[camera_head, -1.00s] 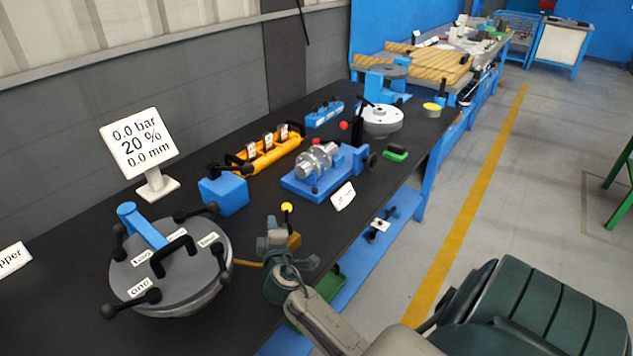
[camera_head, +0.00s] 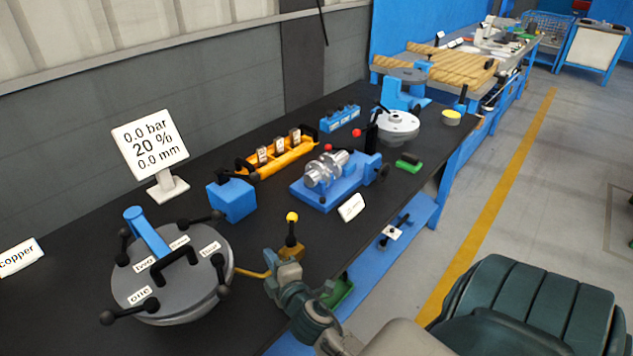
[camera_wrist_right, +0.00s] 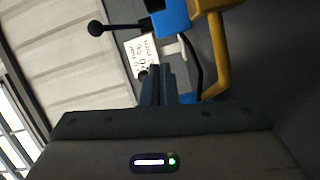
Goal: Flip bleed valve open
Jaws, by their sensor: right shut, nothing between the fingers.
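The bleed valve appears to be the small fitting with a yellow ball knob (camera_head: 291,217) on a black stem, near the table's front edge in the head view. The stem stands about upright. A yellow pipe (camera_head: 252,273) runs from the round grey flanged vessel (camera_head: 170,270) towards it; the pipe shows large in the wrist view (camera_wrist_right: 217,60). My right gripper (camera_head: 287,262) is just in front of and below the knob, shut and empty, and hides part of the valve's base. Its closed fingers show in the wrist view (camera_wrist_right: 157,85). I cannot tell whether it touches the valve. My left gripper is not in view.
A display sign (camera_head: 150,143) reads 0.0 bar, 20 %, 0.0 mm. A blue block (camera_head: 232,200) and a blue crank fixture (camera_head: 325,187) stand beyond the valve. Black-knobbed clamps ring the vessel.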

